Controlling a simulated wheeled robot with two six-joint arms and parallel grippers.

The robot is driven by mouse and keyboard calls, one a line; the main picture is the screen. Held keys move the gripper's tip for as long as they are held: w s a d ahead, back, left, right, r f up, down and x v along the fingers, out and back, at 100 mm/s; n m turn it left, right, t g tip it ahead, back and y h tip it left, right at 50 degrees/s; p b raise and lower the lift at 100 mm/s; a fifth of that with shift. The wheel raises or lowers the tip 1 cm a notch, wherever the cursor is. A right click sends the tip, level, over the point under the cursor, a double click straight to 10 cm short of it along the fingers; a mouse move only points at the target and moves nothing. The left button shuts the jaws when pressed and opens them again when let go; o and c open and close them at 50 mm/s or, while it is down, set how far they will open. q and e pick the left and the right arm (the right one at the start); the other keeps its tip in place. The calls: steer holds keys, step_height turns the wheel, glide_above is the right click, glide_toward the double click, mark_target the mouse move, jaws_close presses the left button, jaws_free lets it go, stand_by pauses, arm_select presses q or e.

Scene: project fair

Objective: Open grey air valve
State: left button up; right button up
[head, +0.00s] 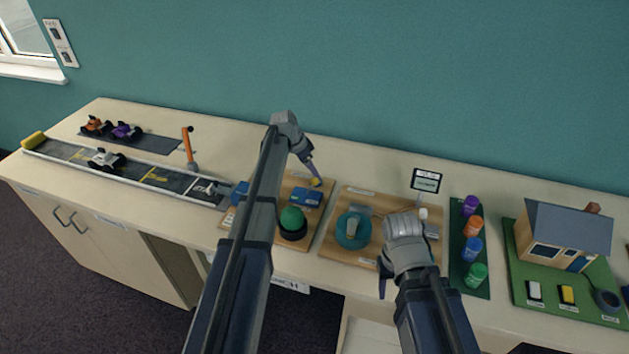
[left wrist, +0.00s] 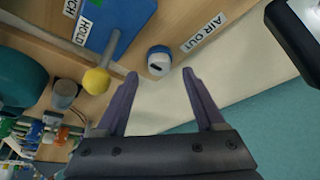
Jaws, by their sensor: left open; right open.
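In the left wrist view a small round knob (left wrist: 159,61) with a pale top, a dark slot and a bluish-grey side stands on the wooden board beside the "AIR OUT" label (left wrist: 204,33). It looks like the air valve. My left gripper (left wrist: 160,74) is open, with its purple fingertips either side of the knob's line and the knob just beyond them; contact is not visible. In the head view my left gripper (head: 312,170) is over the back of the board (head: 318,222), and the knob is not distinguishable. My right gripper (head: 383,281) is open near the counter's front.
A yellow ball lever (left wrist: 97,80) on a blue plate (left wrist: 113,22) sits close to the left fingers. A green dome (head: 292,219) is in front. A track (head: 130,174) with toy cars lies left; coloured cups (head: 471,249) and a model house (head: 560,236) stand right.

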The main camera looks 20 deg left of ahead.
arm_select(q)
steer(key=shift+b+x, duration=0.9)
steer(key=shift+x, duration=0.55)
arm_select(e)
steer(key=shift+f, duration=1.4)
steer(key=shift+r, duration=0.1)
arm_select(q)
jaws_close()
